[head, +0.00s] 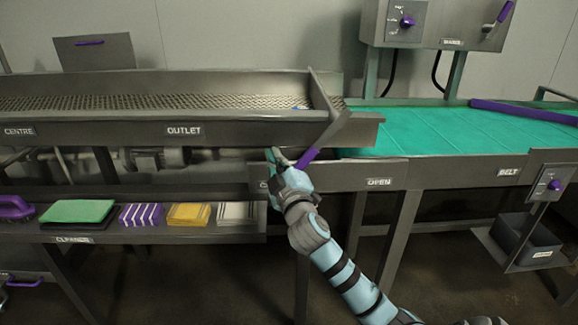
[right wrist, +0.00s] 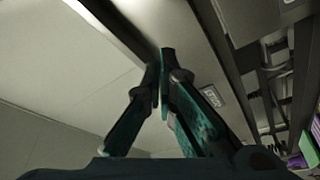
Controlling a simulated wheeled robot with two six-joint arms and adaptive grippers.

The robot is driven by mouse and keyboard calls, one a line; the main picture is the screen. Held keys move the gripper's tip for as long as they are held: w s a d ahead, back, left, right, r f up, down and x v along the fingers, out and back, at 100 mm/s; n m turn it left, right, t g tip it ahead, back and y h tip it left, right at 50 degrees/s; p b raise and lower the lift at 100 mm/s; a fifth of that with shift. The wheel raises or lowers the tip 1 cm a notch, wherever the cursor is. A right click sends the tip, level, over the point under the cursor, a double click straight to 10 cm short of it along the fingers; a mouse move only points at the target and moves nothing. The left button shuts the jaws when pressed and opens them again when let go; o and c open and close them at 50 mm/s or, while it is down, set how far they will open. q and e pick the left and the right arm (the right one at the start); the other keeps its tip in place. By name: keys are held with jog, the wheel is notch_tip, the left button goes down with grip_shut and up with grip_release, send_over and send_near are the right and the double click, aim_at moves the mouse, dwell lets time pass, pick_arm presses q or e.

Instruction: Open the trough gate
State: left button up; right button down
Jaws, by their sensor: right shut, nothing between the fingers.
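The trough (head: 100,131) runs along the left, with a perforated floor and an "OUTLET" label (head: 184,130). At its right end stands the grey gate plate (head: 322,95). A grey lever arm (head: 345,132) slopes down-left in front of it to a purple handle (head: 308,157). My right gripper (head: 273,156) is shut and empty, just left of the purple handle and below the trough lip. I cannot tell whether it touches the handle. In the right wrist view, its fingertips (right wrist: 164,68) are together, and the handle does not show. My left gripper is not in view.
An "OPEN" label (head: 379,182) is on the rail right of the handle; another label behind my gripper is mostly hidden. A green belt (head: 440,130) lies to the right. A shelf (head: 150,232) below holds pads and a brush. Pipes (head: 145,160) run under the trough.

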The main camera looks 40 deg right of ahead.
jog(key=shift+s+d+f+b, duration=0.5)
jog(key=shift+s+d+f, duration=0.6)
jog(key=shift+d+f, duration=0.15)
jog(key=shift+f, duration=0.1)
